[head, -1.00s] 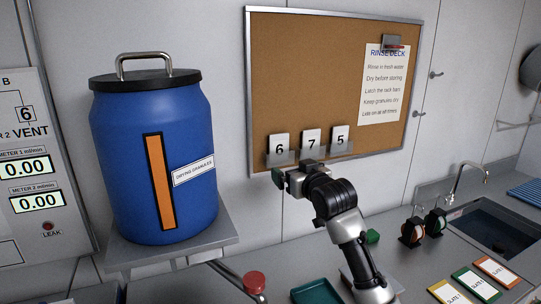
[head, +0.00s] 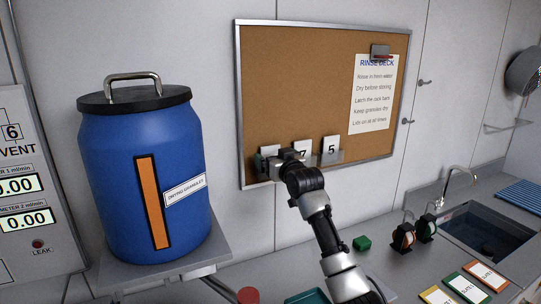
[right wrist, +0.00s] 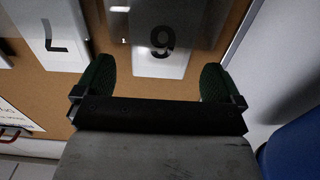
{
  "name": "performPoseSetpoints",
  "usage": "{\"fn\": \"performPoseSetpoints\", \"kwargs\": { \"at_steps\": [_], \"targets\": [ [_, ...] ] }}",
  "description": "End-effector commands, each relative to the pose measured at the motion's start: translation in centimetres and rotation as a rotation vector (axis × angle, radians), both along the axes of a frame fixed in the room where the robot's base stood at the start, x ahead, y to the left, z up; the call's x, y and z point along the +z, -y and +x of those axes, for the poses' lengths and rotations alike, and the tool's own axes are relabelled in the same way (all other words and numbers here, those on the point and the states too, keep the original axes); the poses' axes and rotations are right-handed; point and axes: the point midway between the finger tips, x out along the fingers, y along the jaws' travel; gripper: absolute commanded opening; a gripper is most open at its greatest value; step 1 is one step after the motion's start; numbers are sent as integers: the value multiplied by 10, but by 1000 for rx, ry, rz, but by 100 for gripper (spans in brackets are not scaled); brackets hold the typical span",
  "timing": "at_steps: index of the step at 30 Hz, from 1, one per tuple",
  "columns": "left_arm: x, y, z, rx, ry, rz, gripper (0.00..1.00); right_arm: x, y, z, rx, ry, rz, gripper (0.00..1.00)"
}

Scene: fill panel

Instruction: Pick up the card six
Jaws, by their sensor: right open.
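The card six (right wrist: 165,25) is white with a dark 6, upside down in the right wrist view, between the two green fingertips. In the head view the card six (head: 268,151) stands in the holder at the lower left of the cork board, mostly hidden by my gripper. My right gripper (head: 284,156) is in front of it there, and it also shows in the right wrist view (right wrist: 157,80) with its fingers apart and nothing held. The card seven (right wrist: 55,35) is beside the card six. My left gripper is not in view.
The card five (head: 331,149) stands to the right in the same holder (head: 338,157) on the cork board (head: 300,90). A blue drum (head: 150,190) stands to the left. A counter with a sink (head: 478,232) lies below right.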

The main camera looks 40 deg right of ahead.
Motion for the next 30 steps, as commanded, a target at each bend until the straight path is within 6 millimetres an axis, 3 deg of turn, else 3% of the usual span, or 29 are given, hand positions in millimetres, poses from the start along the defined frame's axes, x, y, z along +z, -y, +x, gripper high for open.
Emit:
{"fn": "performPoseSetpoints", "kwargs": {
  "at_steps": [4, 12, 23, 30],
  "targets": [
    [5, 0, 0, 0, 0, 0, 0, 0, 3, 11, 0, -2, 0, 98],
    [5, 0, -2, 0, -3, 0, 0, -1, 4, 12, 0, -2, -2, 98],
    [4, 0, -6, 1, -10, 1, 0, -1, 4, 12, 0, -2, -2, 44],
    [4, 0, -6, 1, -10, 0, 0, -1, 4, 12, 0, -1, -2, 44]
  ]
}}
